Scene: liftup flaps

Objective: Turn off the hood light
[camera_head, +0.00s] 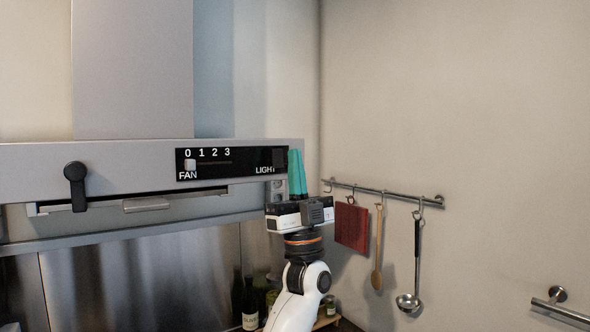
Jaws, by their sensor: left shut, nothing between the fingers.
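The range hood (130,165) runs along the left and ends near the picture's middle. Its black control panel (232,163) carries a FAN slider (190,165) at the left, below the 0, and the word LIGHT at the right. A dark square switch (279,158) sits right of that word, partly beside my fingers. My left gripper (297,174) points up with its green fingers together and empty, at the panel's right end. The fingers overlap the hood's right end in the picture; I cannot tell whether they touch it. My right gripper is not in view.
A wall rail (385,191) at the right holds a red board (352,226), a wooden spoon (377,250) and a ladle (412,270). Bottles (250,303) stand below the hood. The wall above the rail is clear.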

